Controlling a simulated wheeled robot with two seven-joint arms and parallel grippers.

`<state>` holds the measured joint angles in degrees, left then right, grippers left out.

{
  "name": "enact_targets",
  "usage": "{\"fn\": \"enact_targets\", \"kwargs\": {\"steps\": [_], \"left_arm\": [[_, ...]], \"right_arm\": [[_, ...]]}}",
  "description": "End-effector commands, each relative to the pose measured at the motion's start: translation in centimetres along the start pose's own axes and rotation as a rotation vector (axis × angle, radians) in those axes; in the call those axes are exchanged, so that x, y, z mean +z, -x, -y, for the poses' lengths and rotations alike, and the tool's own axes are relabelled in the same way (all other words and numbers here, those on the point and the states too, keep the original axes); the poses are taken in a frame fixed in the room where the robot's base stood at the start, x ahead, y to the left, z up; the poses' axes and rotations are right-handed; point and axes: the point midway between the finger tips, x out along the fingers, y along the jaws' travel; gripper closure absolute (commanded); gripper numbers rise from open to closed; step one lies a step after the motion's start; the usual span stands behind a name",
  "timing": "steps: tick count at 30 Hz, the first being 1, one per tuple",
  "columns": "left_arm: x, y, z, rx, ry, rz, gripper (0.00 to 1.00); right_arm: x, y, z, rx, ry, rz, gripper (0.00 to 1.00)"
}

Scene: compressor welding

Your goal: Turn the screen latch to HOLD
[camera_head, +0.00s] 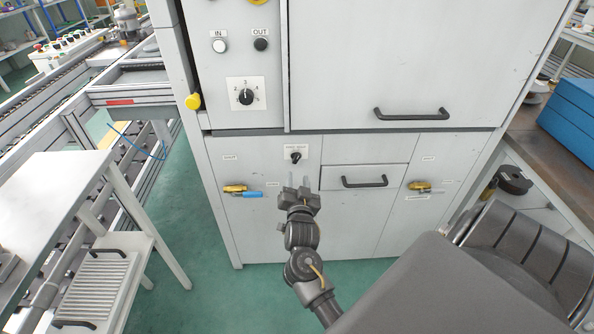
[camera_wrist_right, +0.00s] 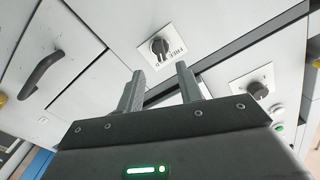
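The screen latch is a small black knob (camera_head: 295,156) on a white plate on the grey cabinet front, just above my right gripper (camera_head: 299,182). It also shows in the right wrist view (camera_wrist_right: 159,46), beyond the fingertips, on a tilted plate where the word FREE can be read. A letter of another word shows on the plate; the rest is hidden or too small. I cannot tell surely which word the knob points to. My right gripper (camera_wrist_right: 159,75) is open and empty, with a clear gap between its fingers, apart from the knob. My left gripper is not in view.
A numbered dial (camera_head: 246,96) sits above and left of the latch. A drawer with a black handle (camera_head: 364,182) is to the right. A brass valve with a blue lever (camera_head: 241,190) is left of the gripper. A white table (camera_head: 60,190) stands far left.

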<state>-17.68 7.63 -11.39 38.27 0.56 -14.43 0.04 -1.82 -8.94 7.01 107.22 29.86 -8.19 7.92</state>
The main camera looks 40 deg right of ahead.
Motion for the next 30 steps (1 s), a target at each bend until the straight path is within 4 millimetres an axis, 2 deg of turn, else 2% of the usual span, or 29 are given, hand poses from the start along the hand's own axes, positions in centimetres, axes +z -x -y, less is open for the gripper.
{"fn": "enact_targets", "kwargs": {"steps": [3,8,30], "left_arm": [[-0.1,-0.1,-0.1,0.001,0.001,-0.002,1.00],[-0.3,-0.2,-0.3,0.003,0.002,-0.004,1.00],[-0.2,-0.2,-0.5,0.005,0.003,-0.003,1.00]], "right_arm": [[0.1,1.7,0.0,-0.001,-0.001,0.001,0.64],[0.0,2.6,0.0,-0.001,-0.001,0.000,0.64],[0.0,2.7,0.0,-0.001,0.000,-0.001,0.64]]}}
